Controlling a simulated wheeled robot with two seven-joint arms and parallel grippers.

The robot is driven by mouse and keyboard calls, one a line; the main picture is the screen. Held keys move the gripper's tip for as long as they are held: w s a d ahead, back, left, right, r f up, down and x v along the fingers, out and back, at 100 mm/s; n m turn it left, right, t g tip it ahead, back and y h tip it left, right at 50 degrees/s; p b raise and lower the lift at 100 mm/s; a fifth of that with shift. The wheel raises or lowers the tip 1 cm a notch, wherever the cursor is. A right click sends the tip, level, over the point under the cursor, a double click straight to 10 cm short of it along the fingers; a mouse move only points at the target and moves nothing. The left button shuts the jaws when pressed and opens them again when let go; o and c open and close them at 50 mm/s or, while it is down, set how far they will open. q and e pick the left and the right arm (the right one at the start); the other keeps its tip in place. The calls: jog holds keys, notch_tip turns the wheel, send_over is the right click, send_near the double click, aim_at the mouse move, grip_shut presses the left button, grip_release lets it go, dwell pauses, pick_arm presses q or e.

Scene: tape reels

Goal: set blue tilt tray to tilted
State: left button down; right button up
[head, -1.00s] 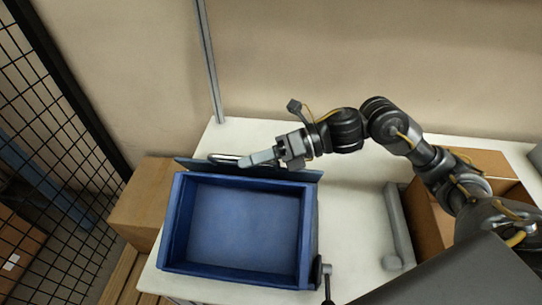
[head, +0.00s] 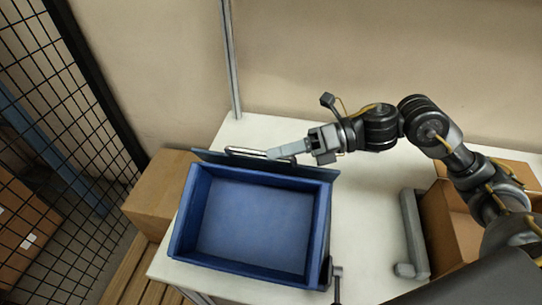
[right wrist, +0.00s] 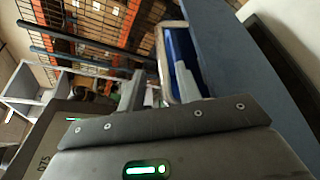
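The blue tilt tray (head: 250,270) is an open, empty bin on the white table in the head view. A blue panel (head: 315,172) with a metal bar handle (head: 240,152) stands along its far edge. I cannot tell the tray's tilt for sure. My right gripper (head: 275,152) reaches in from the right, with its fingers at the handle's right part. In the right wrist view my right gripper (right wrist: 158,88) has its fingers apart, with a blue surface showing beyond them. Whether the handle lies between the fingers is unclear. My left gripper is out of view.
A dark lever (head: 337,280) stands at the tray's near right corner. A grey bar (head: 412,235) and an open cardboard box (head: 450,230) are to the right. Another box (head: 158,200) is left of the table (head: 365,225), by a wire fence (head: 70,110). A metal post (head: 231,60) rises behind.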

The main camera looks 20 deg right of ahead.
jog(key=b+v, duration=0.2)
jog(key=v, duration=0.5)
jog(key=shift+d, duration=0.2)
jog(key=shift+s+d+r+b, duration=0.2)
jog(key=shift+d+b, duration=0.1)
